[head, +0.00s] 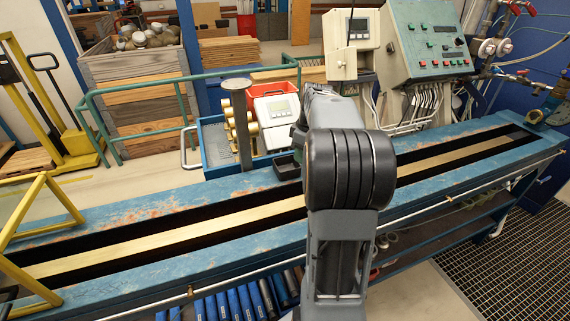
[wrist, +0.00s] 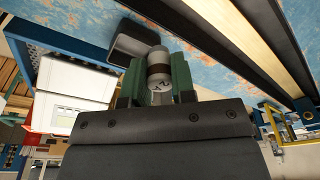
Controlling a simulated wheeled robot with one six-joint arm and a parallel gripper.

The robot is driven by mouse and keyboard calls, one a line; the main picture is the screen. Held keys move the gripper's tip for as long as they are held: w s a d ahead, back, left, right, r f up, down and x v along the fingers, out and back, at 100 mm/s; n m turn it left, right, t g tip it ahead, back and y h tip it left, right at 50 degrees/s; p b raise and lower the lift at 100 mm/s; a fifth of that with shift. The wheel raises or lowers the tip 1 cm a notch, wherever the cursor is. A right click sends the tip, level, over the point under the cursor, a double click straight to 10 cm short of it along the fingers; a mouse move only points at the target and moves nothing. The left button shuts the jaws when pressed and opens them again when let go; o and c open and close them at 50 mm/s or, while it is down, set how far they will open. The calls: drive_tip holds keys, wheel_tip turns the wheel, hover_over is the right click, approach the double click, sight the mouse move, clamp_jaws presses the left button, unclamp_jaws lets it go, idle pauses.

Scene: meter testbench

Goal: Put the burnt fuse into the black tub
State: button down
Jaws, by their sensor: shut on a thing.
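My gripper (wrist: 157,82) shows in the wrist view with its two green fingers shut on the burnt fuse (wrist: 159,66), a small pale grey cylinder with a dark brownish band. The black tub (wrist: 122,50) lies just beyond the fuse in the wrist view, partly covered by the fingers and fuse. In the head view the black tub (head: 287,167) sits on the blue bench, left of my arm. The fuse is hidden behind my arm there, and most of the gripper is too. The fuse appears apart from the tub, but the height between them is hard to tell.
The blue bench (head: 150,210) has a long dark slot with a pale strip. Behind the tub stand a grey post (head: 241,125), a white meter box (head: 276,120) and a blue tray (head: 215,145). A yellow frame (head: 40,215) stands at the bench's left end.

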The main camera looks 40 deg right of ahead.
drive_tip(key=w+f, duration=0.2)
drive_tip(key=w, duration=0.1)
drive_tip(key=w+d+f+p, duration=0.1)
drive_tip(key=w+f, duration=0.1)
drive_tip(key=w, duration=0.1)
drive_tip(key=w+f, duration=0.3)
drive_tip(key=shift+d+p, duration=0.15)
drive_tip(key=shift+p, duration=0.15)
drive_tip(key=shift+w+d+f, duration=0.1)
drive_tip(key=shift+w+f, duration=0.45)
drive_tip(key=shift+f, duration=0.05)
drive_tip(key=shift+w+f, duration=0.1)
drive_tip(key=shift+f, duration=1.5)
drive_tip(key=shift+f, duration=0.1)
drive_tip(key=shift+f, duration=0.15)
drive_tip(key=c, duration=1.2)
unclamp_jaws()
